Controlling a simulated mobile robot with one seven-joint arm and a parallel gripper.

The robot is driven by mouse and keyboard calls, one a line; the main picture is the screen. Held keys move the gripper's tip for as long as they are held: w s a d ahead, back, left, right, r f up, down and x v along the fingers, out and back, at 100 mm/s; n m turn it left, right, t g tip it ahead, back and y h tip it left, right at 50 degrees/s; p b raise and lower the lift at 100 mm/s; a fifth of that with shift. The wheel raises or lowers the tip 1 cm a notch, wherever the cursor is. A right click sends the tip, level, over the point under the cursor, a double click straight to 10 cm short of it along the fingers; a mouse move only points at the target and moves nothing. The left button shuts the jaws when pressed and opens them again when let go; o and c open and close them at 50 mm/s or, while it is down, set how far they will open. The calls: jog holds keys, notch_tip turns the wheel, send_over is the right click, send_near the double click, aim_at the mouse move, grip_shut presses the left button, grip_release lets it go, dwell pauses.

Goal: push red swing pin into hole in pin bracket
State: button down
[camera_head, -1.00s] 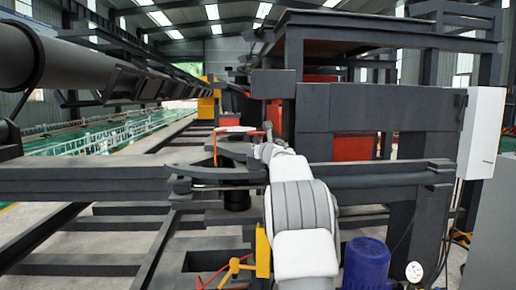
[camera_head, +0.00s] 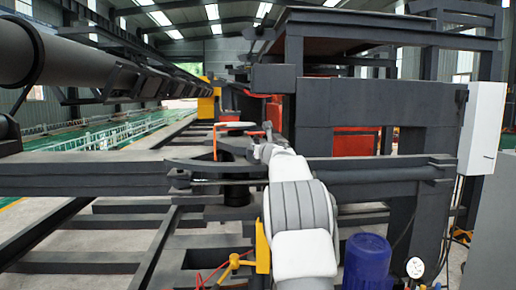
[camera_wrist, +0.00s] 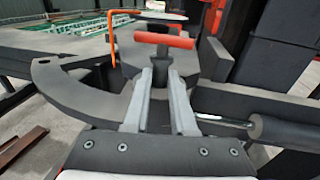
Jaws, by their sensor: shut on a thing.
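The red swing pin (camera_wrist: 165,40) shows in the wrist view as a red crossbar handle on a short grey stem. My gripper (camera_wrist: 160,72) points at it from the near side, with its two grey fingers around the stem just below the handle. The dark grey pin bracket (camera_wrist: 125,62) lies under and around the fingertips. The hole and the pin's lower end are hidden. In the head view my gripper (camera_head: 262,150) is small, and a bit of the red pin (camera_head: 267,128) shows just beyond it.
A curved dark plate (camera_wrist: 75,95) reaches left of my fingers. An orange bent rod (camera_wrist: 113,30) and a pale disc (camera_wrist: 155,16) stand just beyond the pin. A cylinder with a rod (camera_wrist: 270,130) lies close on the right. A long beam (camera_head: 80,178) crosses below.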

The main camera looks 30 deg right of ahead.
jog(key=shift+f, duration=0.2)
jog(key=c, duration=0.7)
grip_release()
jog(key=shift+o, duration=0.2)
jog(key=shift+s+f+b, duration=0.15)
jog(key=shift+f+b, duration=0.2)
jog(key=shift+b, duration=0.05)
jog(key=shift+s+a, duration=0.15)
jog(key=shift+s, duration=0.15)
jog(key=r+b+v, duration=0.1)
jog(key=b+v, duration=0.5)
jog(key=v, duration=1)
jog(key=shift+s, duration=0.35)
jog(key=shift+r, duration=0.1)
